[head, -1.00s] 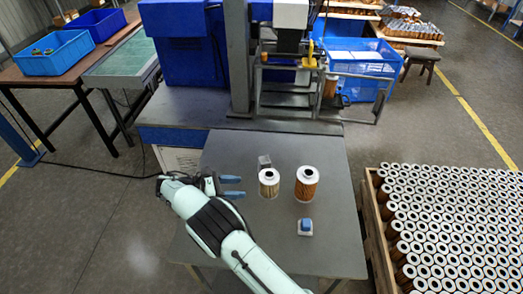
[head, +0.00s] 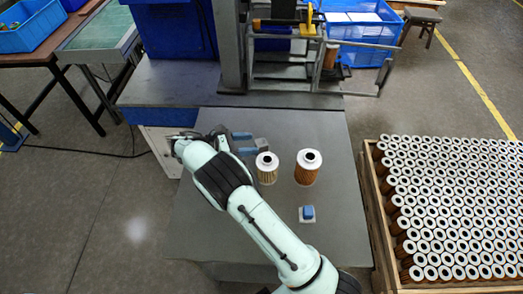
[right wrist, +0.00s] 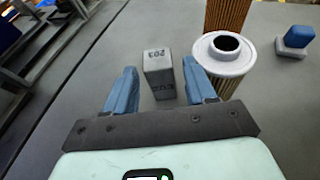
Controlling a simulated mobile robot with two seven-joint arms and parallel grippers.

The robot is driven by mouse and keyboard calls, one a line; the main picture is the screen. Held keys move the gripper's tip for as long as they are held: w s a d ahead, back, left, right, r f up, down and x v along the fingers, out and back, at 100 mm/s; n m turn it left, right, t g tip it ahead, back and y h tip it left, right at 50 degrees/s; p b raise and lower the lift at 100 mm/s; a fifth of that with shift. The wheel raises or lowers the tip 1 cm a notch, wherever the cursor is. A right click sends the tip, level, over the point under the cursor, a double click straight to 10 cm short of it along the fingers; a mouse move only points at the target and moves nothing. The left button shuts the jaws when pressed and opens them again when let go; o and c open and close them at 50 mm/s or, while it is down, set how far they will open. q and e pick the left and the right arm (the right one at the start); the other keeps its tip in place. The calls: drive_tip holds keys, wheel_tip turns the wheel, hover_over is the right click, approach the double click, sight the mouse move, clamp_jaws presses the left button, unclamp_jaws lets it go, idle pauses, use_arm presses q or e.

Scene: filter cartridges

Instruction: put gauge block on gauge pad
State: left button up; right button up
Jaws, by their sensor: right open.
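The gauge block, a small grey block with dark markings reading "203" (right wrist: 158,72), stands on the grey table; in the head view it is the small grey block (head: 262,144) behind the smaller filter. My right gripper (head: 243,143) is open, its blue fingers pointing at the block from the left. In the right wrist view the gripper (right wrist: 160,76) has the block just ahead, between the lines of its fingers, with no clear contact. A small pale square base (head: 307,220) with a blue block on it lies at the table's front; I cannot tell whether it is the gauge pad. My left gripper is not visible.
A smaller pale filter (head: 267,168) stands close beside the grey block, by the right finger in the wrist view (right wrist: 224,60). A taller orange-brown filter (head: 307,168) stands to its right. The table's front right is clear.

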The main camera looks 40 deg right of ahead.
sight(260, 142)
drive_tip(key=x, duration=0.5)
drive_tip(key=shift+w+d+f, duration=0.15)
drive_tip(key=shift+d+f, duration=0.1)
drive_tip(key=shift+d, duration=0.1)
clamp_jaws()
drive_tip(key=shift+r, duration=0.1)
